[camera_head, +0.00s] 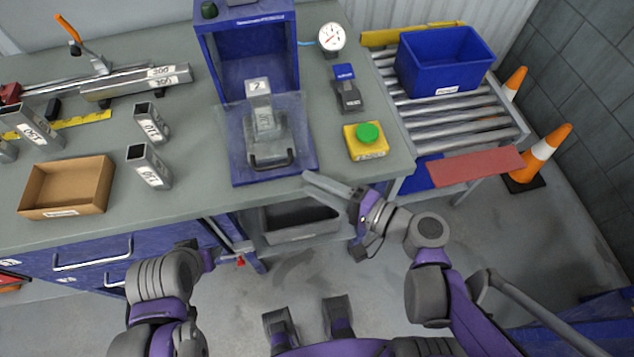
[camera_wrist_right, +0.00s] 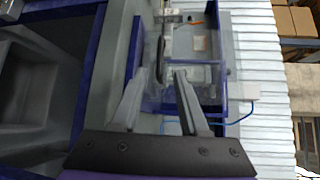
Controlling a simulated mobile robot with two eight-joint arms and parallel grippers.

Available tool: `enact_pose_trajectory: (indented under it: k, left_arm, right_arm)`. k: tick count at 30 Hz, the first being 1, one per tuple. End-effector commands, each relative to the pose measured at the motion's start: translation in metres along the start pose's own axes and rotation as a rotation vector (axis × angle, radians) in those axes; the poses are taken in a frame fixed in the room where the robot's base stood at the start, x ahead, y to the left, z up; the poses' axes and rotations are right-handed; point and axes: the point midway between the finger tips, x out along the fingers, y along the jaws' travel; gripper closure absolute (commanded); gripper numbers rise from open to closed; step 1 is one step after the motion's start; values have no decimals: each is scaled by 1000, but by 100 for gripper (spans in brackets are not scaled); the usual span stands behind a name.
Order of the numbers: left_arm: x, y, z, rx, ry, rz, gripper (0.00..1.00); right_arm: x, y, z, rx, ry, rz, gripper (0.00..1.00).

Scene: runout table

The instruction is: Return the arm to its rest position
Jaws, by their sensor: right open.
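My right gripper (camera_head: 318,186) is open and empty at the front edge of the grey workbench (camera_head: 210,190), just right of the blue press-like fixture (camera_head: 246,50). In the right wrist view, the fingers of my right gripper (camera_wrist_right: 160,80) are spread with nothing between them, and the fixture's clear guard (camera_wrist_right: 205,75) shows beyond. My right forearm reaches back from there toward my body. My left arm is bent low in front of the bench drawers. Its wrist end (camera_head: 205,258) shows, but its fingers cannot be made out.
A labelled metal block (camera_head: 260,105) stands in the fixture. A yellow box with a green button (camera_head: 367,140) is close to the right gripper. A blue bin (camera_head: 445,62) sits on rollers; an orange cone (camera_head: 545,155) stands at right.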

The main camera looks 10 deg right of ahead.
Motion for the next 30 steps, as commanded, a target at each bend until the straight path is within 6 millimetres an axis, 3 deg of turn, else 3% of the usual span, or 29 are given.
enact_pose_trajectory:
  k: [12, 16, 23, 27, 30]
  left_arm:
    - [0, 0, 0, 0, 0, 0, 50]
    - [-3, 0, -2, 0, 1, 0, 50]
    - [-18, 0, -14, 0, 9, 0, 50]
    - [-28, 0, -22, 0, 15, 0, 50]
    - [-34, 0, -27, 0, 19, 0, 50]
  right_arm:
    - [0, 0, 0, -2, 0, 3, 56]
    - [2, 8, 3, -46, -9, 75, 56]
    - [-9, 48, 8, -338, -53, 477, 56]
    - [-36, 62, -4, -581, -76, 750, 56]
    - [-58, 60, -16, -749, -87, 915, 56]
